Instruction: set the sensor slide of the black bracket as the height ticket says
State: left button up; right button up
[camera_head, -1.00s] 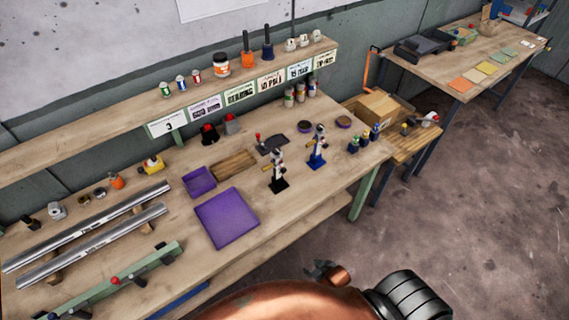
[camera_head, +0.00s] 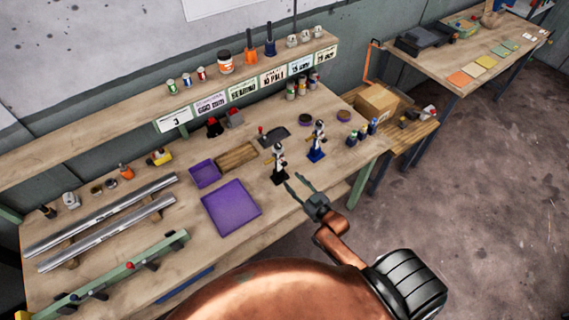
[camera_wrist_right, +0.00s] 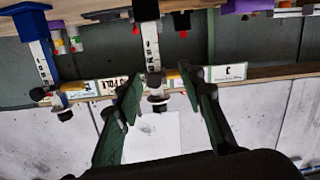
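The black bracket (camera_head: 279,166) stands upright on the workbench, with a black base, a pale scaled column and a slide near its top. In the right wrist view, which looks upside down, its scaled column (camera_wrist_right: 151,45) hangs from the top and its slide with a dark knob (camera_wrist_right: 157,105) lies between my fingers. My right gripper (camera_head: 292,181) is open, close to the bracket's front right; its fingers also show in the wrist view (camera_wrist_right: 160,80), one on each side, with no clear contact. Cards (camera_head: 173,120) line the shelf edge; which is the height ticket I cannot tell. My left gripper is out of view.
A similar blue bracket (camera_head: 317,143) stands just behind to the right. A purple tray (camera_head: 231,208) lies to the left, with a wooden tray (camera_head: 236,158) behind it. Small bottles (camera_head: 362,131) stand at the bench's right end. Bare benchtop lies in front of the brackets.

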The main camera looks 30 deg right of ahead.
aim_at(285, 165)
jog(key=shift+t, duration=0.6)
jog(key=w, duration=0.3)
jog(key=w+r, duration=0.1)
jog(key=w, duration=0.1)
jog(key=w+r+p, duration=0.1)
jog(key=w, duration=0.2)
jog(key=shift+w+d+r, duration=0.1)
jog(key=shift+w+d, duration=0.15)
jog(key=shift+w, duration=0.05)
jog(key=shift+c, duration=0.7)
grip_shut()
